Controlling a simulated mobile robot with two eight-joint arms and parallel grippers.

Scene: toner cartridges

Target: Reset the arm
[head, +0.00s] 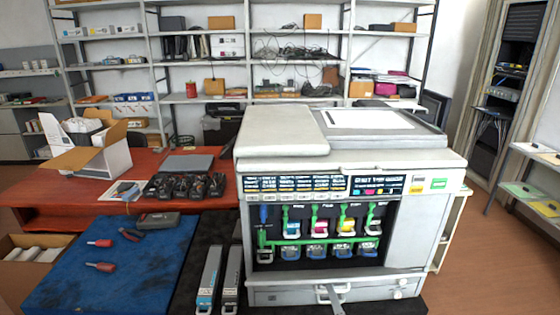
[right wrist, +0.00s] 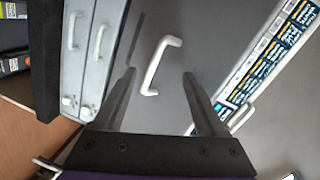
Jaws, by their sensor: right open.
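My right gripper (head: 329,292) shows small at the bottom of the head view, low in front of the printer (head: 285,147). In the right wrist view my right gripper (right wrist: 158,77) is open, its two dark fingers apart. A white handle (right wrist: 153,72) on a grey panel shows between the fingers; I cannot tell whether they touch it. The printer's front bay shows several coloured toner cartridges (head: 320,228) and green levers. Two long cartridges (head: 208,282) lie on a black mat left of the printer. My left gripper is not in view.
A blue mat (head: 150,285) with red-handled tools lies at the left. Black cartridges (head: 185,187) and an open cardboard box (head: 75,157) stand on the red table (head: 40,190). Shelves line the back wall. The floor at right is clear.

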